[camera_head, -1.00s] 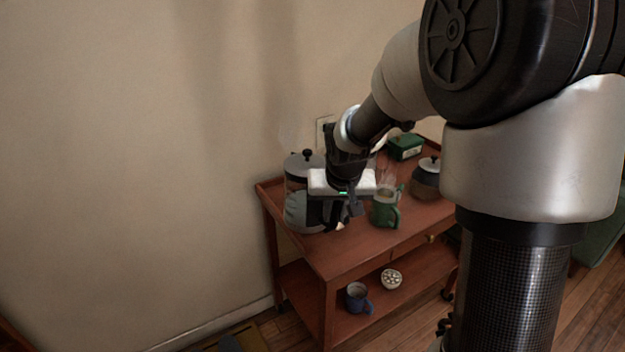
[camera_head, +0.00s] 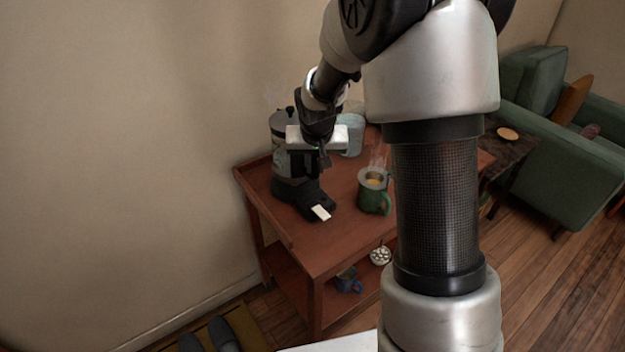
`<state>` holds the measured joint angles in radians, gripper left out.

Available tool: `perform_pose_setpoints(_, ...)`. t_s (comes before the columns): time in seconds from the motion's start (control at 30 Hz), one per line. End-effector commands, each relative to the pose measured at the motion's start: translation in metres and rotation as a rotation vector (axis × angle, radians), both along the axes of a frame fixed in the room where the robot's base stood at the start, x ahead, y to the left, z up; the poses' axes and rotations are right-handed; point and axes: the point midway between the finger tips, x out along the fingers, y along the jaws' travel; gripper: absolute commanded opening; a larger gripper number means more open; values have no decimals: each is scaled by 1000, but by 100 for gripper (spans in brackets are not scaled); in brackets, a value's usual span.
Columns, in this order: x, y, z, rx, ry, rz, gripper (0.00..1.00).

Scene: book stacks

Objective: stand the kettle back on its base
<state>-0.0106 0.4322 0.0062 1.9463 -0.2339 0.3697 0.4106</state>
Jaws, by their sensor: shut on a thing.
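The kettle (camera_head: 280,151) is a grey, glassy vessel with a black knob on its lid. It stands about upright at the left end of the red-brown trolley (camera_head: 325,243). My gripper (camera_head: 321,162) is shut on its right side, where the handle is; the grip itself is mostly hidden by the white gripper body. A black base (camera_head: 300,194) with a pale tab at its front right shows directly under the kettle. I cannot tell whether the kettle is seated on it or just above it.
A steaming green mug (camera_head: 372,196) stands right of the base. A pale blue container (camera_head: 353,138) is behind my gripper. The lower shelf holds a blue mug (camera_head: 347,281) and a white pierced item (camera_head: 380,256). My arm hides the trolley's right part. A green armchair (camera_head: 560,150) is far right.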

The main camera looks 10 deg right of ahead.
Motion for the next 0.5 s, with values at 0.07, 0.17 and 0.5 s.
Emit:
perform_pose_setpoints(0.07, 2, 0, -5, 1, -7, 0, 0)
perform_pose_setpoints(0.17, 3, 0, -9, 0, -8, 1, 0)
perform_pose_setpoints(0.5, 2, 0, -45, 1, -6, 0, 0)
